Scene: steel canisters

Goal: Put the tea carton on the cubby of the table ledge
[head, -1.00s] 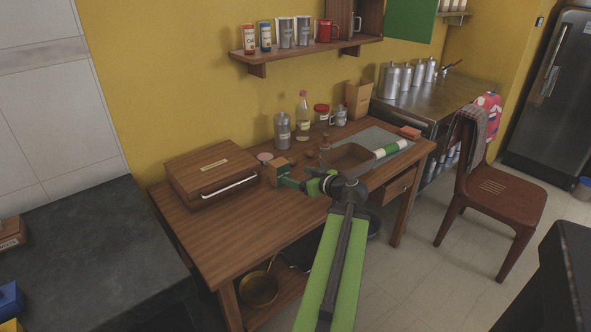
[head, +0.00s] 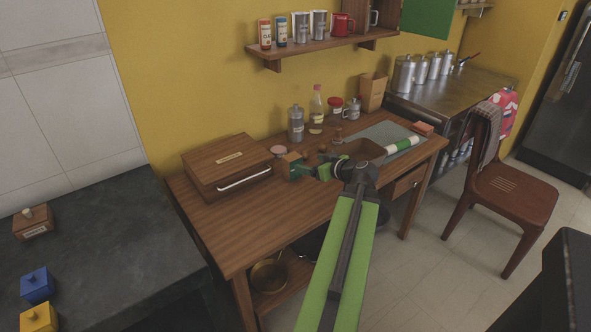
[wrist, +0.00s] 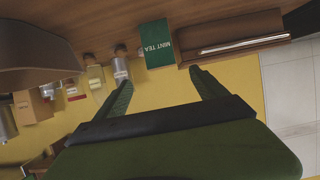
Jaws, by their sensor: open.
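The tea carton is a green box marked MINT TEA in the wrist view (wrist: 157,44). In the head view the carton (head: 291,161) stands on the wooden table (head: 245,235), just right of the wooden case. My gripper (head: 300,173) is at the carton's near side, partly covering it. In the wrist view my gripper (wrist: 160,79) is open, with the carton beyond and between its fingertips and nothing held. A wooden ledge (head: 325,45) is on the wall above the table. A box-like wooden cubby (head: 351,14) stands on it, cut off by the picture's top.
The wooden case (head: 228,168) with a pale handle is close left of the carton. A bottle (head: 317,105), a steel canister (head: 296,126) and jars stand behind. A green panel (head: 427,18) hangs beside the cubby. The table's front left is clear.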

